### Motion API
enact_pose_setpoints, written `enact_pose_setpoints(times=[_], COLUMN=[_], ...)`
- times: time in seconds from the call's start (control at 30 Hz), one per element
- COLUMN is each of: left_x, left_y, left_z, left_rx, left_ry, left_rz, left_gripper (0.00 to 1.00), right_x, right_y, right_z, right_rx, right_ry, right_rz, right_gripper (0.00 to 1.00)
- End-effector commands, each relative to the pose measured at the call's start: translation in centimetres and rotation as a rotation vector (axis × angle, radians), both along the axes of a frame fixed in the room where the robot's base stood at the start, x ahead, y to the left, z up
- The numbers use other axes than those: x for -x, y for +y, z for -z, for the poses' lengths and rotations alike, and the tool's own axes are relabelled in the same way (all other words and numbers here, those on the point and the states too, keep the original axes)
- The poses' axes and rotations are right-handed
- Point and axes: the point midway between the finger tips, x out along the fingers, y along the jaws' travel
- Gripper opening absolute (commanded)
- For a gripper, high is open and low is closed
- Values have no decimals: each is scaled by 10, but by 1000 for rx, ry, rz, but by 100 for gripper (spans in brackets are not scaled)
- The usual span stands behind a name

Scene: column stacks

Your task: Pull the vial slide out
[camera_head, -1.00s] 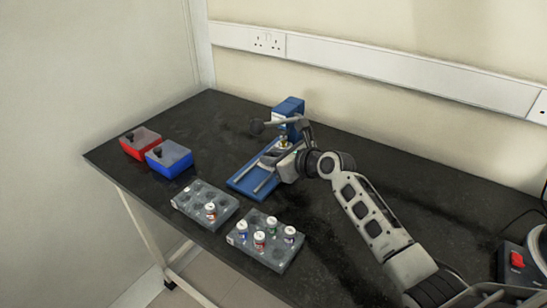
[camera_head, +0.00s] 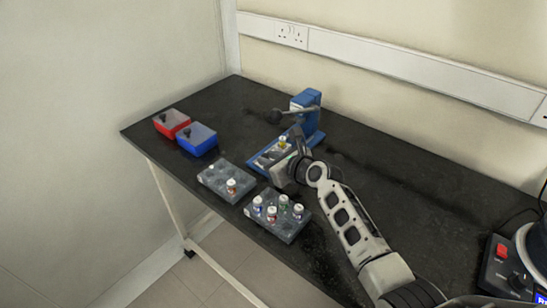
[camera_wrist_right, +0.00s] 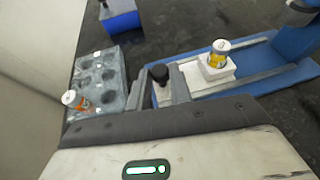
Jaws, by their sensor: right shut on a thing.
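The blue press (camera_head: 309,112) stands on a blue base with two rails, which also shows in the wrist view (camera_wrist_right: 250,85). The vial slide (camera_wrist_right: 217,70) is a pale block between the rails, clear of the press column. A vial with a yellow band and white cap (camera_wrist_right: 218,53) stands upright on it; it also shows in the head view (camera_head: 283,143). My right gripper (camera_wrist_right: 162,88) is shut at the slide's front end, around the dark knob (camera_wrist_right: 159,74). The exact contact is partly hidden. My left gripper is not in view.
Two grey racks, one (camera_head: 227,181) with a vial and one (camera_head: 276,227) with several, stand in front of the press. A red box (camera_head: 171,123) and a blue box (camera_head: 197,138) are at left. The press lever (camera_head: 275,117) sticks out leftward. The table's right side is mostly clear.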

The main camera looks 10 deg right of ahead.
Motion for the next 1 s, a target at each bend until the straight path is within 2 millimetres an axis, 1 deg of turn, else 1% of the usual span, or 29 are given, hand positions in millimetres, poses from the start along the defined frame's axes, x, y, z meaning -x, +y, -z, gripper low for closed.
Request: enact_pose_setpoints(times=[0.03,0.1,0.37,0.47,0.53,0.67,0.77,1.0], left_x=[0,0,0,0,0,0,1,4], left_y=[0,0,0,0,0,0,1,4], left_z=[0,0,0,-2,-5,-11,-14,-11], left_rx=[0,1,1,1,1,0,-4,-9], left_ry=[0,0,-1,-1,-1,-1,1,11], left_rz=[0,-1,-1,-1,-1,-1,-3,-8], left_gripper=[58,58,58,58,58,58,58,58], right_x=[4,3,2,5,11,31,51,98], right_y=[6,6,3,1,-2,-12,-22,-46], right_z=[5,4,2,0,-3,-13,-22,-42], right_rx=[-4,-4,-3,-3,-4,-3,-2,-2], right_ry=[14,13,8,7,7,8,7,10], right_rz=[-14,-13,-8,-6,-6,-5,-5,-7], right_gripper=[27,43,43,43,43,43,43,43])
